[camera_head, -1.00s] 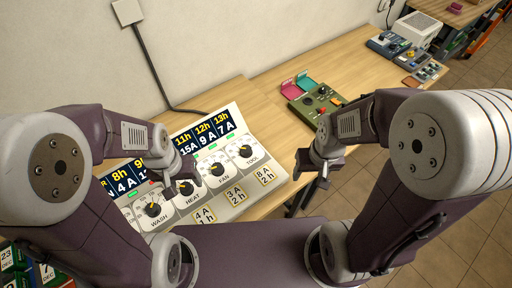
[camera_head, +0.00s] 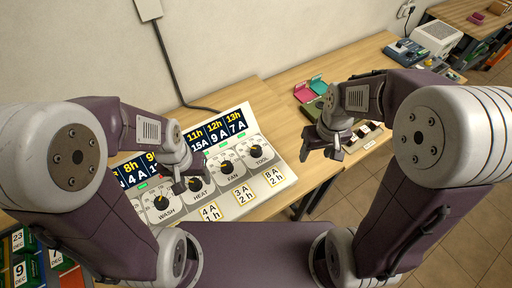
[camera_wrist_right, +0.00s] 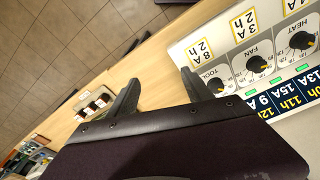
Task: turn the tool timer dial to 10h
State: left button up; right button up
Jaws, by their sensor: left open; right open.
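The tool timer dial (camera_head: 256,152) is a black knob on a white scale, at the right end of a sloped white panel (camera_head: 240,207). Its pointer setting is too small to read. It also shows in the right wrist view (camera_wrist_right: 218,86), upside down, close to one fingertip. My right gripper (camera_head: 321,152) is open and empty, to the right of the panel in the head view. In the right wrist view its fingers (camera_wrist_right: 160,92) are apart, with bare wood between them. My left gripper (camera_head: 190,182) is open in front of the heat dial (camera_head: 197,184), partly covering the panel.
The fan dial (camera_head: 228,167) and wash dial (camera_head: 161,202) share the panel, under blue displays (camera_head: 218,133). Yellow-framed cards (camera_head: 242,194) lie along its front. Pink and teal trays (camera_head: 309,92) stand behind my right arm. Wooden table (camera_head: 264,97) is bare behind the panel.

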jog(key=w+a+r+n, duration=0.1)
jog(key=w+a+n, duration=0.2)
jog(key=w+a, duration=0.45)
jog(key=n+g+p, duration=0.1)
jog(key=n, duration=0.3)
send_near(256, 148)
jog(key=shift+a+f+h, duration=0.15)
jog(key=shift+a+h, duration=0.1)
jog(key=shift+h, duration=0.05)
jog(key=shift+s+a, duration=0.15)
jog(key=f+p, duration=0.1)
jog(key=f, duration=0.2)
jog(key=f+p, duration=0.1)
jog(key=f, duration=0.3)
jog(key=shift+d+f, duration=0.2)
jog(key=shift+f, duration=0.1)
jog(key=shift+d+f, duration=0.1)
jog(key=shift+f, duration=0.55)
grip_shut()
jog(key=shift+m, duration=0.3)
